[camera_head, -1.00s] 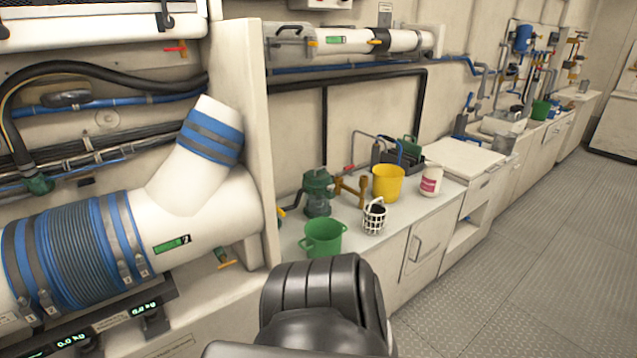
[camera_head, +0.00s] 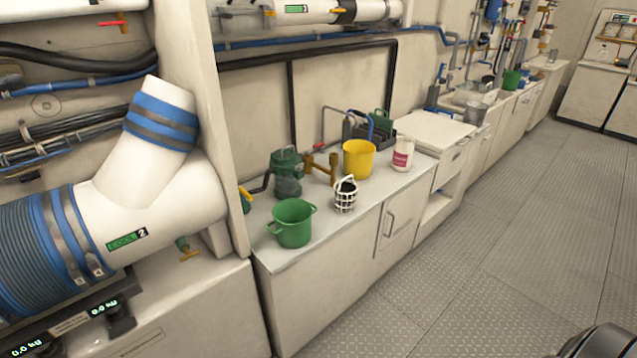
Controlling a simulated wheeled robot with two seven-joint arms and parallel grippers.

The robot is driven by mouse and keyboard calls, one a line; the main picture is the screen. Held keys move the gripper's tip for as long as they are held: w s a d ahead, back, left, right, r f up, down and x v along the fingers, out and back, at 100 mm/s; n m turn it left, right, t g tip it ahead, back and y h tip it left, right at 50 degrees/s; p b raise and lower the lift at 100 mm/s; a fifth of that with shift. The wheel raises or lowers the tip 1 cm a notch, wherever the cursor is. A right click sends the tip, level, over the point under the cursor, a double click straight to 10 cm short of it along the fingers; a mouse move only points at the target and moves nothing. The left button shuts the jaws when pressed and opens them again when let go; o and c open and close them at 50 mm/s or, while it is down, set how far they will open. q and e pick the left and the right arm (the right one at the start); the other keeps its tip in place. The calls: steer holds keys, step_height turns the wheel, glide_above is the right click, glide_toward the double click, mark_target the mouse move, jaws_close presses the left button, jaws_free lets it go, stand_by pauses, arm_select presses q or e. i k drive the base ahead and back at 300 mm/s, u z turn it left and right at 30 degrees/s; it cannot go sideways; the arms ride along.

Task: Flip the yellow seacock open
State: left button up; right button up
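No yellow seacock can be singled out with certainty. A small valve with a yellow handle (camera_head: 189,256) sits low under the white Y-shaped pipe at the left. Another yellow handle (camera_head: 245,197) shows at the edge of the white partition, beside the green strainer (camera_head: 287,172). A brass-yellow fitting (camera_head: 322,166) stands right of the strainer. The handles are too small to tell whether they are open or closed. Neither of my grippers is in view; only a dark rounded part of mine shows at the bottom right corner.
A counter (camera_head: 345,213) holds a green pot (camera_head: 292,222), a white basket (camera_head: 345,195), a yellow bucket (camera_head: 358,158) and a white jar (camera_head: 402,154). The white Y-shaped pipe (camera_head: 145,195) and the partition (camera_head: 212,125) fill the left. The metal floor (camera_head: 470,250) at the right is clear.

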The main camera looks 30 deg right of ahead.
mark_target(242, 190)
steer(key=z, duration=1.75)
steer(key=i, duration=1.65)
steer(key=u, duration=3.15)
